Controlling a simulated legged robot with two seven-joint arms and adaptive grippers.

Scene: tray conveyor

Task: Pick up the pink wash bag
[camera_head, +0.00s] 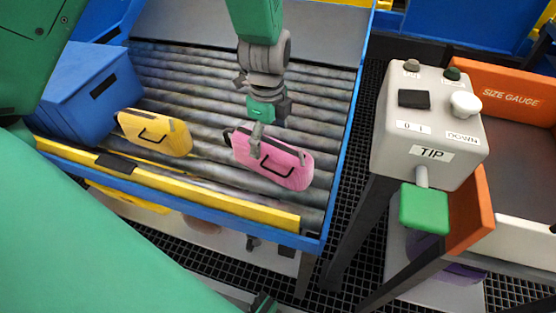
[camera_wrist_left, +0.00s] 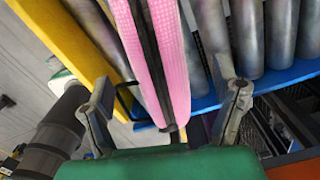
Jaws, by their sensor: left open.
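The pink wash bag (camera_head: 285,167) lies on the roller conveyor (camera_head: 205,85), with a dark zip and a black handle. My left gripper (camera_head: 257,138) is right over its left part, reaching down from the top of the head view. In the wrist view the pink wash bag (camera_wrist_left: 177,65) runs between the two fingers of my left gripper (camera_wrist_left: 168,98). The fingers are spread wide, with a gap on each side of the bag. Whether any part of the gripper touches the bag is not clear. My right gripper does not show.
A yellow bag (camera_head: 155,133) lies left of the pink one, beside a blue box (camera_head: 90,90). A yellow rail (camera_head: 215,197) edges the conveyor's front. On the right stand a grey control box (camera_head: 420,125) with a green paddle (camera_head: 424,208) and an orange size gauge (camera_head: 500,92).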

